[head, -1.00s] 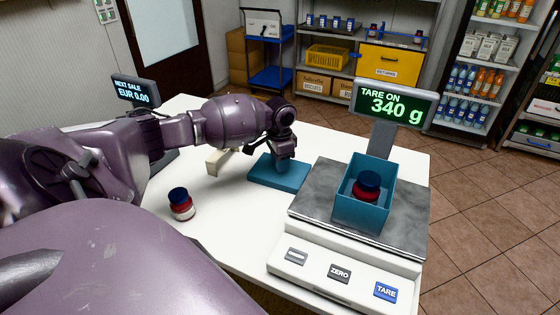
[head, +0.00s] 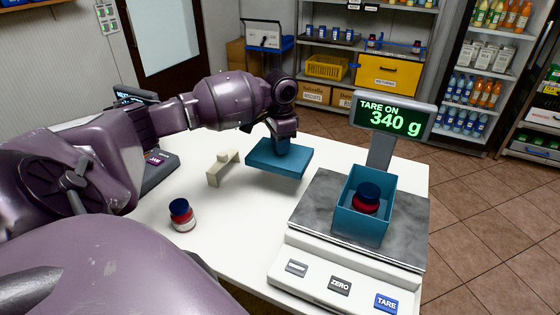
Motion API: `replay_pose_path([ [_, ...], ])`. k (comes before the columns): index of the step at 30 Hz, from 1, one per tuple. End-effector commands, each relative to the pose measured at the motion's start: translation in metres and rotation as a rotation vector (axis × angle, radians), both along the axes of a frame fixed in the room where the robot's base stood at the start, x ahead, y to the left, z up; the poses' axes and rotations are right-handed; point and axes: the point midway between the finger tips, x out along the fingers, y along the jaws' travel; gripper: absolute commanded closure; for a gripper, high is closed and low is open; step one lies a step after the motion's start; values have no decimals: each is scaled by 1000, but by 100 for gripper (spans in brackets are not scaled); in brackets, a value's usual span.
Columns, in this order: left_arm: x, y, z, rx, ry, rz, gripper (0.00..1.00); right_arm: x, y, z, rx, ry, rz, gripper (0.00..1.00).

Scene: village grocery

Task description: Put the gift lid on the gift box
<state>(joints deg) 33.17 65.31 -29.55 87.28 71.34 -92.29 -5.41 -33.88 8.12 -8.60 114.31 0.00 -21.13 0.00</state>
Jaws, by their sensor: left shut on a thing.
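The gift lid (head: 290,163) is a flat teal slab, held up above the white counter, left of the scale. My left gripper (head: 281,145) is shut on the lid from above; its fingertips are largely hidden by the wrist. The gift box (head: 362,224) is an open teal box standing on the scale's grey plate. A red jar with a dark blue cap (head: 367,196) stands inside the box. The lid is apart from the box, to its left. My right gripper is not in view.
The scale (head: 340,262) has buttons in front and a display (head: 394,116) reading 340 g behind the box. A second jar (head: 182,215) and a beige block-like object (head: 222,168) stand on the counter (head: 240,225). A register is at left.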

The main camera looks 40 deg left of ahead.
Motion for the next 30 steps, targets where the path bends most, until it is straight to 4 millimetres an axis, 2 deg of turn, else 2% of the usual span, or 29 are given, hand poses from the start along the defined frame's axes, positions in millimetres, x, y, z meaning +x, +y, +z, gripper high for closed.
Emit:
replay_pose_path([
  [1,1,0,15,1,-5,-1,97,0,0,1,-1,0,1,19],
  [3,1,0,32,2,-4,0,97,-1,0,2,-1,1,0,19],
  [10,0,0,75,1,-1,-1,97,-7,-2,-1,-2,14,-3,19],
  [16,0,0,96,1,-1,0,97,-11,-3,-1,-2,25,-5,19],
  [21,-1,0,115,0,-5,0,97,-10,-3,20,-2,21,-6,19],
  [30,0,-1,125,0,2,-1,97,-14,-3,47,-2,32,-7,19],
])
